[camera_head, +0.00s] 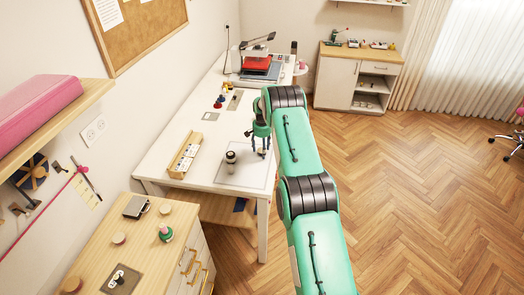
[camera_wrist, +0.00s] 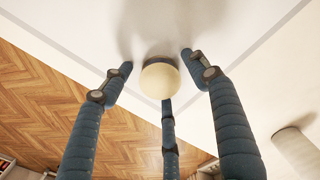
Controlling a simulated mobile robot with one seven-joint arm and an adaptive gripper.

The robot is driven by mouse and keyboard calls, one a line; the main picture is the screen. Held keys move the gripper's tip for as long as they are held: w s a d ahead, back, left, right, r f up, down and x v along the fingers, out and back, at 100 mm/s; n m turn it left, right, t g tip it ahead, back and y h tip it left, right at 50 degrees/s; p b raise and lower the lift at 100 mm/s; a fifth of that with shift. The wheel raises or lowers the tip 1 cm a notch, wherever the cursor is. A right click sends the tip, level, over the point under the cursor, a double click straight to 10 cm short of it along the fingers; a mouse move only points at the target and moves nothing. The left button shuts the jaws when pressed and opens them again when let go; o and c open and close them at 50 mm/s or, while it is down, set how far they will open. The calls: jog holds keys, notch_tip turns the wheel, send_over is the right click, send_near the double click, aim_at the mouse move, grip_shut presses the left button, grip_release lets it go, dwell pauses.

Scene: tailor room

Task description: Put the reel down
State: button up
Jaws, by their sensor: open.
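The reel (camera_wrist: 160,80) shows in the wrist view as a round cream end with a dark band behind it, over the white tabletop. My gripper (camera_wrist: 160,78) is open around it, with two fingers at its left and right and a third below it in the picture. Gaps show at the left and right fingertips. In the head view my gripper (camera_head: 262,150) is low over the right part of the pale mat (camera_head: 226,180) on the white table (camera_head: 188,133). I cannot make out the reel there.
A small dark-topped jar-like item (camera_head: 231,161) stands on the mat left of my gripper. A wooden box (camera_head: 185,155) lies farther left. Several small coloured items (camera_head: 219,101) and a red machine (camera_head: 257,66) are farther back. The table's edge is close on the right.

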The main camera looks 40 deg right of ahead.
notch_tip(320, 180, up, 12)
jog(key=shift+r, duration=0.15)
dwell(0.7)
dwell(0.5)
